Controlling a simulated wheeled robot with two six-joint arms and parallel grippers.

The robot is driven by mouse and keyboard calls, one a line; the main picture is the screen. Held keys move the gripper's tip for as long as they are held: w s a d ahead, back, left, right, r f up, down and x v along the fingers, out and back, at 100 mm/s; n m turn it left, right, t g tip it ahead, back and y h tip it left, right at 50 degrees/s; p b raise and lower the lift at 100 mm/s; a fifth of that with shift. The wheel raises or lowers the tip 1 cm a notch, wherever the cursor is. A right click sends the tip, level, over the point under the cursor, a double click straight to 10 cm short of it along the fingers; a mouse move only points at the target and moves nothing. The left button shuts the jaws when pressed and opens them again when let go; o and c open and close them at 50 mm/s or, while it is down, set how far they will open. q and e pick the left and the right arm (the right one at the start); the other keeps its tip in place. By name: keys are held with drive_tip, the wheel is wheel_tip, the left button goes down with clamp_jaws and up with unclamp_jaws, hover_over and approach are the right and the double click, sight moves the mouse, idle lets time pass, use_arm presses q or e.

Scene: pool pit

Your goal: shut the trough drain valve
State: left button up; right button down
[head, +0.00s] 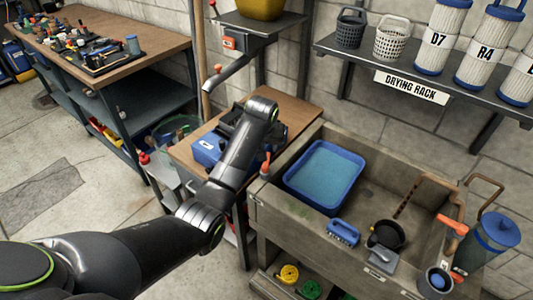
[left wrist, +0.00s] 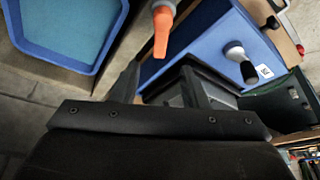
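The grey trough (head: 262,208) stands at the right of the head view. A small orange handle (head: 265,160) stands upright by its left end; I take it for the drain valve. In the left wrist view an orange handle (left wrist: 162,32) on a grey stem shows just beyond my fingertips. My left gripper (head: 232,122) is above the wooden bench left of the trough, partly hidden by its own arm. In the left wrist view its two fingers (left wrist: 158,86) are apart with nothing between them. The handle's lower mounting is unclear. My right gripper is not in view.
A blue box (head: 207,150) sits on the bench under my left gripper. The trough holds a blue tray (head: 298,187), a brush (head: 343,232) and a dark pan (head: 389,235). Another orange lever (head: 452,225) is by the blue-lidded canister (head: 495,232). A spout (head: 228,72) hangs above the bench.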

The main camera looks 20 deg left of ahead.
sight(269, 154)
use_arm(q)
drive_tip(key=x, duration=0.7)
drive_tip(key=shift+w+f, duration=0.1)
drive_tip(key=shift+f, duration=0.1)
clamp_jaws()
drive_tip(key=shift+d+r+m+h+p, duration=0.15)
drive_tip(key=shift+m+h+p, duration=0.1)
drive_tip(key=shift+m+p, duration=0.35)
drive_tip(key=shift+d+f+m+h+p, duration=0.1)
drive_tip(key=shift+d+m+h+p, duration=0.25)
drive_tip(key=shift+m, duration=0.45)
drive_tip(key=shift+d+m+h+p, duration=0.15)
drive_tip(key=shift+m+h+p, duration=0.2)
drive_tip(key=shift+m, duration=0.5)
drive_tip(key=shift+d+m+h+p, duration=0.2)
drive_tip(key=shift+m+h+p, duration=0.1)
drive_tip(key=shift+m, duration=0.55)
